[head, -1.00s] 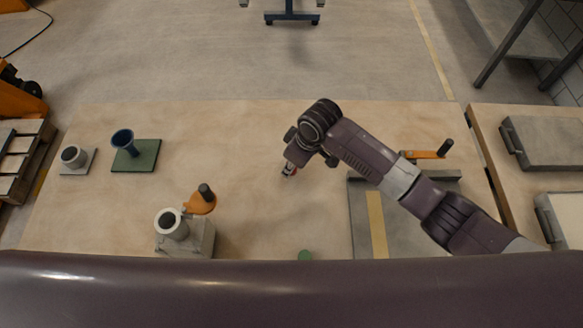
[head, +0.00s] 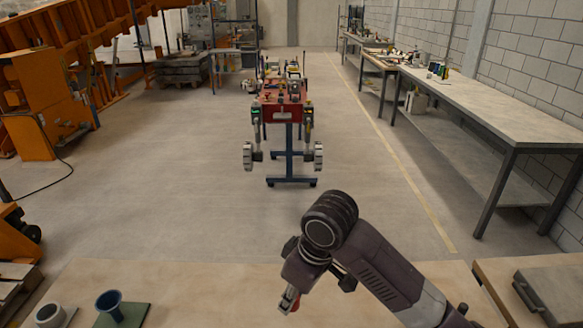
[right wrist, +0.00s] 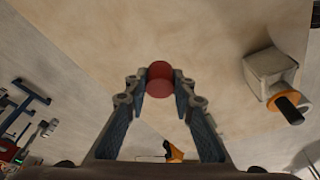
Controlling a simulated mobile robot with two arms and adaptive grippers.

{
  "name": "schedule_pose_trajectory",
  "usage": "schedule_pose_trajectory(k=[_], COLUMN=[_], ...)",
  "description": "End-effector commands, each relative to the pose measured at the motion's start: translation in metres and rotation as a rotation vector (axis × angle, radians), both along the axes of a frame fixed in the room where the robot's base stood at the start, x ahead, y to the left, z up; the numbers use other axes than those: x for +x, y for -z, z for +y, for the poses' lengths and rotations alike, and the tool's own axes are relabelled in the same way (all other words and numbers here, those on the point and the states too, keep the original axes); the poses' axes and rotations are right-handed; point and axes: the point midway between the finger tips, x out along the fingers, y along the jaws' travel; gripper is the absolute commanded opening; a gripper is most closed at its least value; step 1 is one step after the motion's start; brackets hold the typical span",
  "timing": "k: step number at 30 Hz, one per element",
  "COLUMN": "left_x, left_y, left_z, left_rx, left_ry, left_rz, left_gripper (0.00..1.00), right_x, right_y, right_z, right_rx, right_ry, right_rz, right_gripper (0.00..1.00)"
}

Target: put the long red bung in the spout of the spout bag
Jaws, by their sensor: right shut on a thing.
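My right gripper (head: 290,298) is raised over the far part of the pale table in the head view. The red bung (right wrist: 160,80) is pinched between its fingertips in the right wrist view, with its round end showing. The bung also shows as a small red patch at the gripper's tip in the head view (head: 286,302). No spout bag can be made out for certain in the current views. My left gripper is not in view.
A blue funnel (head: 108,303) on a green plate (head: 134,316) and a white-rimmed cup (head: 48,314) stand at the table's left. The right wrist view shows a grey block (right wrist: 268,72) beside an orange part with a black knob (right wrist: 290,108). A grey slab (head: 555,297) lies at right.

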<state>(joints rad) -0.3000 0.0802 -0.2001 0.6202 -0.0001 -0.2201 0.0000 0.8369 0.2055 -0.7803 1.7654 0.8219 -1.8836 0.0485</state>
Motion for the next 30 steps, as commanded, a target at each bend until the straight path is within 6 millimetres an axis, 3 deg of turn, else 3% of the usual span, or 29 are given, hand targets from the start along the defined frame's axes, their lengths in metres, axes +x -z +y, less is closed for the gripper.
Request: schedule_pose_trajectory(k=[5, 11, 18, 24, 30], left_x=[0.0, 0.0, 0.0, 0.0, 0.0], left_y=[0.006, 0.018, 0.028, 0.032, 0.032], left_z=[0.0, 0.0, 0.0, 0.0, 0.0], left_rx=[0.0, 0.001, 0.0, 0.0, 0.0], left_ry=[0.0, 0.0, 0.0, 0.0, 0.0], left_rz=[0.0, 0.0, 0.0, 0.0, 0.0], left_gripper=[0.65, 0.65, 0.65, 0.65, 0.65], right_x=[0.002, -0.006, -0.031, -0.047, -0.051], right_y=[-0.005, -0.02, -0.036, -0.043, -0.044], right_z=[-0.029, -0.092, -0.158, -0.184, -0.189], right_rx=[-0.005, -0.008, -0.006, -0.002, -0.001], right_ry=[0.125, 0.429, 0.779, 0.939, 0.976], right_rz=[-0.001, 0.001, 0.0, -0.003, -0.001], right_gripper=[0.08, 0.08, 0.08, 0.08, 0.08])
